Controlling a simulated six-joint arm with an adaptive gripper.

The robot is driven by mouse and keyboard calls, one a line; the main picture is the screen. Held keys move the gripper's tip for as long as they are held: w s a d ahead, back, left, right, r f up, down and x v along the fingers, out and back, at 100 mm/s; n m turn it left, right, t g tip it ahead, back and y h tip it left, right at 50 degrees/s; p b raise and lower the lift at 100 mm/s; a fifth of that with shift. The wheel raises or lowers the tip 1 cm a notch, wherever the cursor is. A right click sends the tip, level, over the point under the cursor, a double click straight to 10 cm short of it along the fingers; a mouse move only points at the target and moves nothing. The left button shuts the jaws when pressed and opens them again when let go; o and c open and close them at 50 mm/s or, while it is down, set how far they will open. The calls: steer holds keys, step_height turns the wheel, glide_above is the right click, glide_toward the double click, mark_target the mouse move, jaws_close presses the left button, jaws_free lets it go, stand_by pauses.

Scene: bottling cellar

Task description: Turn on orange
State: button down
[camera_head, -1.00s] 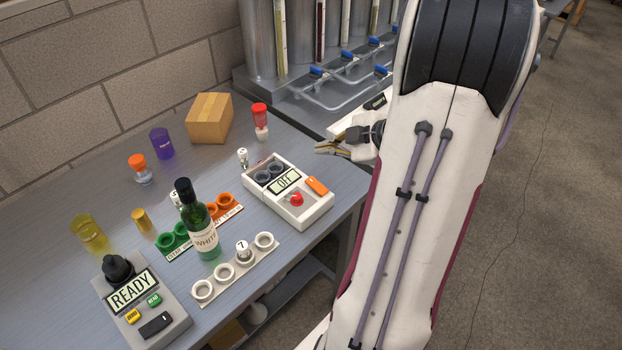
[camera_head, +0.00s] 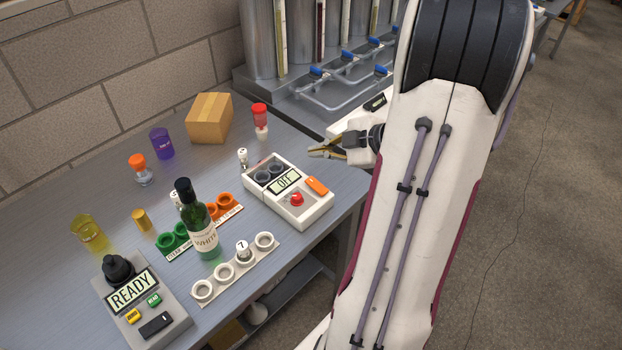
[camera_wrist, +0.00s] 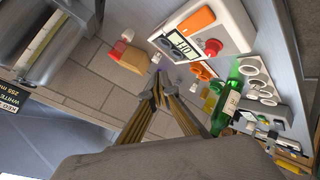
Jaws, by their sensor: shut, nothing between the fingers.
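The white control box (camera_head: 304,213) stands at the right end of the table. It has an orange rocker switch (camera_head: 317,186), a red knob (camera_head: 296,199), a display (camera_head: 285,181) reading OFF and two dark round sockets. In the wrist view the orange switch (camera_wrist: 197,22) shows at the upper right, near the display and red knob. My gripper (camera_head: 312,153) is shut and empty, above and behind the box in the head view, apart from the switch. Its fingertips (camera_wrist: 158,84) are together in the wrist view.
A green bottle (camera_head: 206,236) stands by a white ring holder (camera_head: 225,273), left of the box. A READY device (camera_head: 165,310) is at the front left. A cardboard box (camera_head: 208,120) and a red-topped vial (camera_head: 260,115) stand behind. Tanks with blue-handled taps (camera_head: 347,55) rise beyond.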

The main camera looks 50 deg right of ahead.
mark_target(315, 182)
steer(key=shift+w+f, duration=0.2)
steer(key=shift+f, duration=1.05)
steer(key=shift+w+f, duration=0.2)
steer(key=shift+f, duration=1.05)
steer(key=shift+w+f, duration=0.2)
steer(key=shift+f, duration=1.05)
steer(key=shift+w+f, duration=0.15)
steer(key=shift+f, duration=0.7)
steer(key=shift+r, duration=0.2)
steer(key=shift+r, duration=0.65)
steer(key=shift+r, duration=0.1)
steer(key=shift+s+r, duration=0.2)
steer(key=shift+r, duration=0.6)
steer(key=shift+s+r, duration=0.15)
steer(key=shift+r, duration=0.65)
steer(key=shift+s+r, duration=0.2)
steer(key=shift+r, duration=0.6)
